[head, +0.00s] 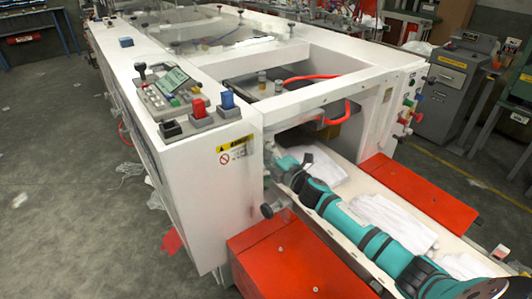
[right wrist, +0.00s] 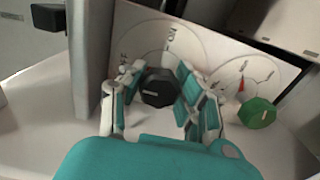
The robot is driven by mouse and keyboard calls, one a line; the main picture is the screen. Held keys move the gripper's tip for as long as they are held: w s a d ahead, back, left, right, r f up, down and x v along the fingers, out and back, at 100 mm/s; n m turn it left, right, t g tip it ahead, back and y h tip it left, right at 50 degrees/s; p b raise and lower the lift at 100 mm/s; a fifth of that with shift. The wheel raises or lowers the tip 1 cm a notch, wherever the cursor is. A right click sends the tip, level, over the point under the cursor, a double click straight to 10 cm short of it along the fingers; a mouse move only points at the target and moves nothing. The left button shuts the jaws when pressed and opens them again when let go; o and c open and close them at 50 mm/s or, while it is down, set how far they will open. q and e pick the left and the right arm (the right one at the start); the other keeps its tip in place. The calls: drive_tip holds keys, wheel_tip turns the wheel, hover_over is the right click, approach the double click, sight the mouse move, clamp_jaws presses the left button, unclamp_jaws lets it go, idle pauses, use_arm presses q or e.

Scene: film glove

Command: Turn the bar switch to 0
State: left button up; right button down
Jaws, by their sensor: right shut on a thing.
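A black faceted knob (right wrist: 160,88) with a small pale mark sits in front of a white dial plate (right wrist: 168,42) in the right wrist view. The plate carries dark lettering and an arc, too blurred to read fully. My right gripper (right wrist: 158,92) has one finger on each side of this knob and is shut on it. In the head view my right gripper (head: 280,165) reaches into the white machine's front opening, and the knob is hidden there. I cannot tell which mark the knob points to. My left gripper is not in view.
A green knob (right wrist: 257,112) and a second dial with a red pointer (right wrist: 241,85) are right of my fingers. A grey post (right wrist: 90,60) stands close on the left. White gloves (head: 395,222) lie on the tray beside my arm. Red covers (head: 280,262) flank it.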

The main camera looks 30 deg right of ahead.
drive_tip(key=shift+f, duration=0.1)
idle(0.3)
drive_tip(key=c, duration=0.9)
unclamp_jaws()
drive_tip(key=shift+o, duration=0.2)
drive_tip(key=shift+s, duration=0.1)
drive_tip(key=s+d, duration=0.1)
drive_tip(key=s, duration=1)
drive_tip(key=shift+s+d, duration=0.3)
drive_tip(key=shift+s, duration=0.1)
